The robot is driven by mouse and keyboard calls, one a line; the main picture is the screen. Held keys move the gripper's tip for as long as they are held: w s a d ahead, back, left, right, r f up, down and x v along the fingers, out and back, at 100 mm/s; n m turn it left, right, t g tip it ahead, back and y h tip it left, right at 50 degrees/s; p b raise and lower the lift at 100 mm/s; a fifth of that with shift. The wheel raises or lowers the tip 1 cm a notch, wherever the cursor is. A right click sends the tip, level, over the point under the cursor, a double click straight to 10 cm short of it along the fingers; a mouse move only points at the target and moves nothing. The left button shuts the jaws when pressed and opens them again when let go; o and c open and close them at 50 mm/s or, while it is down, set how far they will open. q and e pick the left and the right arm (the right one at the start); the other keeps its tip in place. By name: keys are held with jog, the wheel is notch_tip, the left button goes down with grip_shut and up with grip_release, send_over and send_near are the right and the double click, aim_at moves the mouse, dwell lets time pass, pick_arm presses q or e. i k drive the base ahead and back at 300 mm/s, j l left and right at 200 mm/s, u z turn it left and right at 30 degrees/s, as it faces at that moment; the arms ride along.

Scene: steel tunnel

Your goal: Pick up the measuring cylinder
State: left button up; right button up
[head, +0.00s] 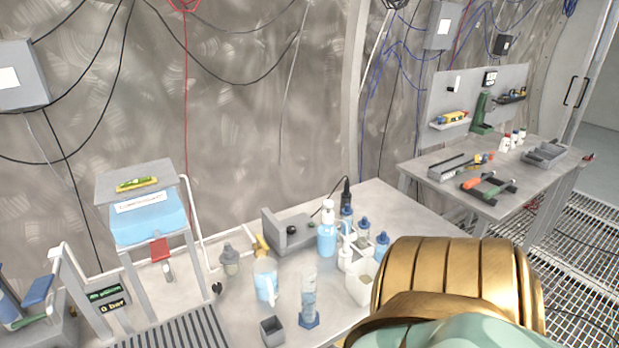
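The measuring cylinder (309,297) stands upright on the light workbench (240,322), near the lower middle of the head view. It is clear, with a blue foot and what looks like pale blue contents. A large gold and mint-green part of my own body fills the lower right and covers the bench to the right of the cylinder. Neither of my grippers is in view, and nothing is seen touching the cylinder.
Close around the cylinder are a blue jug (265,280), a small grey open box (272,331) and a white container (360,286). Several bottles, including a blue one (327,235), stand behind. A second table (480,195) with tools is at right.

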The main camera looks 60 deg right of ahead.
aim_at(308, 316)
jog(key=z, duration=2.05)
